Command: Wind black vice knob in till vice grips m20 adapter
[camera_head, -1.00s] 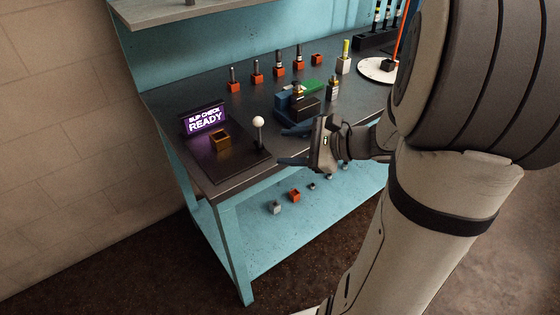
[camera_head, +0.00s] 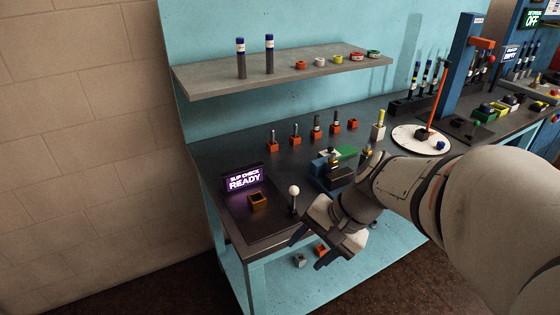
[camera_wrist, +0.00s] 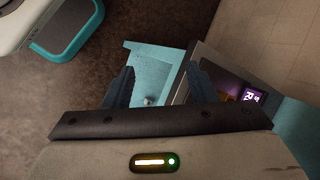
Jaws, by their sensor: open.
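The vice (camera_head: 335,180), a blue and black block with a green part behind it, stands on the dark bench top in the head view. A small brass-topped piece shows at its top; I cannot tell for sure that it is the M20 adapter. The black knob is not clearly visible; my arm covers the vice's right side. My gripper (camera_head: 312,247) is open and empty in front of the bench's front edge, left of and nearer than the vice. In the wrist view its two dark fingers (camera_wrist: 160,76) are spread, with no vice between them.
A slip check station with a lit READY sign (camera_head: 244,180), a brass-coloured socket (camera_head: 258,203) and a white-ball lever (camera_head: 294,190) stand close left of my gripper. Orange holders (camera_head: 272,146) line the back. A shelf (camera_head: 290,73) overhangs. A round white plate (camera_head: 422,140) lies right.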

